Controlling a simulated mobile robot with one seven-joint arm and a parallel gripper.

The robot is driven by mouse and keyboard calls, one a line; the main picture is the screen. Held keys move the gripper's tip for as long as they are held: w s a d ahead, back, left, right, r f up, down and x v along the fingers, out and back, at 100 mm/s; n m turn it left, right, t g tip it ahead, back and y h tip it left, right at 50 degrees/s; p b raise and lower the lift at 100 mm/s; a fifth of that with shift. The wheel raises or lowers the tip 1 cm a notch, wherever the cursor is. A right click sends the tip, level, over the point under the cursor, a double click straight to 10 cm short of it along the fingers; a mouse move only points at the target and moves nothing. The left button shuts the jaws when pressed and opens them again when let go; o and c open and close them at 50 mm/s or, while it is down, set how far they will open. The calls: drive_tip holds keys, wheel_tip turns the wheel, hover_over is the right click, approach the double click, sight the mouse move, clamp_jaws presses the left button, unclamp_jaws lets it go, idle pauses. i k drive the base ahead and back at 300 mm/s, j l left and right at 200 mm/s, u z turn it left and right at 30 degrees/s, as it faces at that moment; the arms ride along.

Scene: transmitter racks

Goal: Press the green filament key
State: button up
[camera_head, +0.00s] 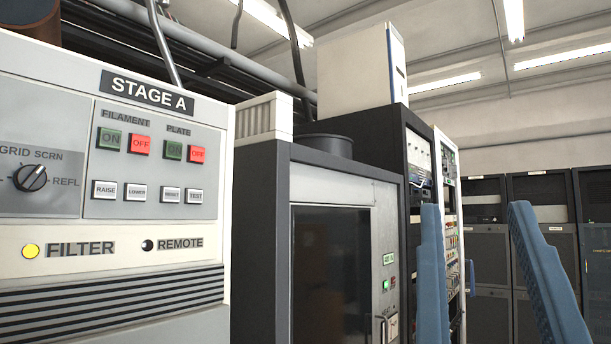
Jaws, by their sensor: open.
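The green filament key (109,138), marked ON, sits under the FILAMENT label on the STAGE A panel (60,115) at the left. A red OFF key (139,144) is right beside it. My gripper (476,212) shows as two blue fingers at the lower right, spread wide apart with nothing between them. It is well to the right of the panel and touches nothing that I can see. The rest of the gripper is cut off by the bottom edge of the picture.
Under the PLATE label are another green ON key (173,150) and red OFF key (197,155). Below are several white keys and, at the left, a selector knob (31,178). A dark cabinet (262,220) stands between panel and gripper in the picture. More racks (490,245) stand behind.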

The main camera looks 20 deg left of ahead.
sight(108, 139)
drive_tip(key=u, duration=1.15)
